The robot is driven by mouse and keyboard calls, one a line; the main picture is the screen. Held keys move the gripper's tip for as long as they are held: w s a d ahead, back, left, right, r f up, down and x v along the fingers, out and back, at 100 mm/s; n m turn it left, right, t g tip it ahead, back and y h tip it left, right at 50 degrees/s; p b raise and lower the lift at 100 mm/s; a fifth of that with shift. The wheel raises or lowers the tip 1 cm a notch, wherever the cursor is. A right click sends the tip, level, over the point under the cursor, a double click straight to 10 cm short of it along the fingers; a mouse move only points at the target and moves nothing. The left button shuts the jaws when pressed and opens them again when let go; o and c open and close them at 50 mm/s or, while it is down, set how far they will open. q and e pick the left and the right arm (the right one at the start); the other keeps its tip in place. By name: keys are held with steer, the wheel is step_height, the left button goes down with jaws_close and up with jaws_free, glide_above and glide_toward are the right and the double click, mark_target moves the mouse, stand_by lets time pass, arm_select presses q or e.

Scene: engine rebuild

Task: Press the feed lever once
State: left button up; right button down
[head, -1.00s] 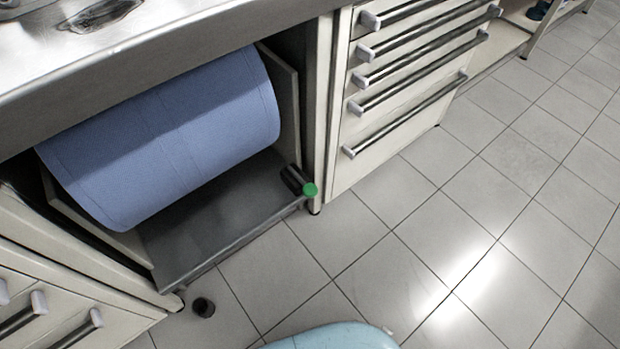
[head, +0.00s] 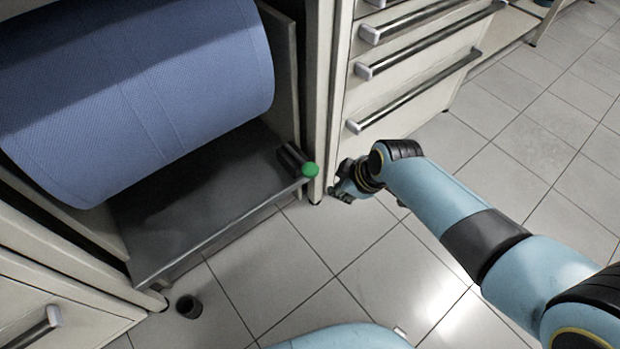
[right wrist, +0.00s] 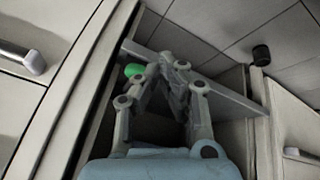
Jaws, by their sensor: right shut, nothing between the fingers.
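The feed lever, a short dark bar (head: 291,157) with a round green knob (head: 310,170), sits at the right front corner of the grey shelf under the blue roll. My right gripper (head: 337,194) is shut and empty, just right of the knob in the head view, apart from it there. In the right wrist view the closed fingers (right wrist: 174,68) point over the shelf edge, with the green knob (right wrist: 133,70) just to their left. I cannot tell whether they touch it. My left gripper is not in view.
The big blue paper roll (head: 130,95) lies in an open bay above the grey shelf (head: 185,205). A drawer cabinet (head: 400,85) with bar handles stands close to my right gripper. A small dark cup-like object (head: 189,306) is on the tiled floor, which is otherwise mostly clear.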

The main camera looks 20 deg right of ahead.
arm_select(q)
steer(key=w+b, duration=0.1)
steer(key=b, duration=0.1)
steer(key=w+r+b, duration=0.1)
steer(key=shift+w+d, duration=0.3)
arm_select(e)
steer(key=w+a+r+n+t+y, duration=0.1)
steer(key=w+a+r+n, duration=0.3)
steer(key=w+r, duration=0.4)
steer(key=w, duration=0.2)
steer(key=shift+w+a+n, duration=0.15)
steer(key=shift+w+n, duration=0.25)
arm_select(q)
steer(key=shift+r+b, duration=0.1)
steer(key=shift+b, duration=0.2)
arm_select(e)
steer(key=shift+f, duration=0.1)
steer(key=b, duration=0.7)
glide_above(307, 169)
step_height(307, 169, down, 8)
steer(key=shift+r, duration=0.2)
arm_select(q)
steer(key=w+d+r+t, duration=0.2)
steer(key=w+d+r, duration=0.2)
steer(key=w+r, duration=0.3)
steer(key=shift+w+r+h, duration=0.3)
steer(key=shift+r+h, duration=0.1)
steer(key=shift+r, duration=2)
arm_select(e)
steer(key=shift+f, duration=0.5)
